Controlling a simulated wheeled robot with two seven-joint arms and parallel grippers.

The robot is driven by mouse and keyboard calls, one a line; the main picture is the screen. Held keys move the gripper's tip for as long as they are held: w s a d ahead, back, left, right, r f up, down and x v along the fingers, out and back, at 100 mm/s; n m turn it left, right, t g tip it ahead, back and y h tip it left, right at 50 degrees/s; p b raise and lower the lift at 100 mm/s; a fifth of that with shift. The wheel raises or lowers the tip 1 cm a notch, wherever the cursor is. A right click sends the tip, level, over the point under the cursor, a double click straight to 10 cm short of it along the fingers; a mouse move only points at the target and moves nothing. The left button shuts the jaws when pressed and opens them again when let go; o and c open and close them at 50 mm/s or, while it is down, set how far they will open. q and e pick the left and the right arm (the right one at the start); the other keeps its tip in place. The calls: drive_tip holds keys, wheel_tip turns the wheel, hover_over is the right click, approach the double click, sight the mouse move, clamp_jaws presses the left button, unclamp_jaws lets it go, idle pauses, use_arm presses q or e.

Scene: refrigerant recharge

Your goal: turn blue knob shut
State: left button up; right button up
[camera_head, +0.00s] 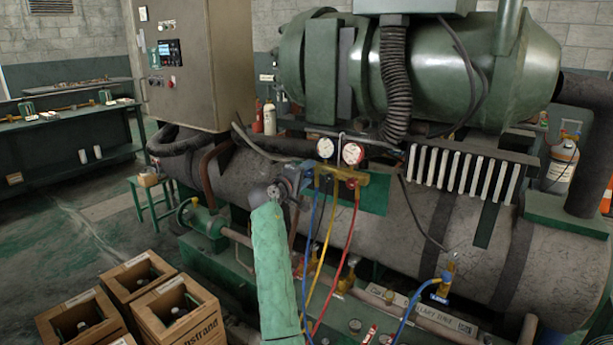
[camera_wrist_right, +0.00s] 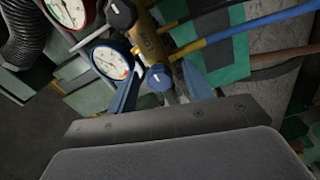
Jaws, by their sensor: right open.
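A brass manifold (camera_head: 343,176) with two round gauges hangs at the front of the green machine. The left gauge (camera_head: 325,148) is white-faced; the other, red-rimmed gauge (camera_head: 353,153) is beside it. In the right wrist view, the blue knob (camera_wrist_right: 158,77) shows at the manifold body (camera_wrist_right: 150,40), next to the blue-rimmed gauge (camera_wrist_right: 111,61). My right gripper (camera_wrist_right: 162,90) is open, its blue fingers apart on either side of the knob. I cannot tell whether they touch it. In the head view, this gripper (camera_head: 301,181) is at the manifold's left end. My left gripper is not in view.
Blue, yellow and red hoses (camera_head: 346,235) hang below the manifold. A corrugated black duct (camera_head: 396,85) and a white-finned part (camera_head: 463,172) are close by. Open wooden crates (camera_head: 178,312) stand at lower left. Clear floor (camera_head: 75,225) lies behind them.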

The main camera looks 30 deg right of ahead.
drive_tip(key=shift+s+a+f, duration=0.1)
drive_tip(key=shift+s+a, duration=0.1)
drive_tip(key=shift+a, duration=0.35)
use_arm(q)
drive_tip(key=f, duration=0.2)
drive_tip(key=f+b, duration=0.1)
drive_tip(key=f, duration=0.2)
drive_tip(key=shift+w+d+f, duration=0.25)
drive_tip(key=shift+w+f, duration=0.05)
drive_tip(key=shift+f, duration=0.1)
use_arm(e)
drive_tip(key=v, duration=0.6)
drive_tip(key=shift+s+a, duration=0.15)
drive_tip(key=shift+a, duration=0.1)
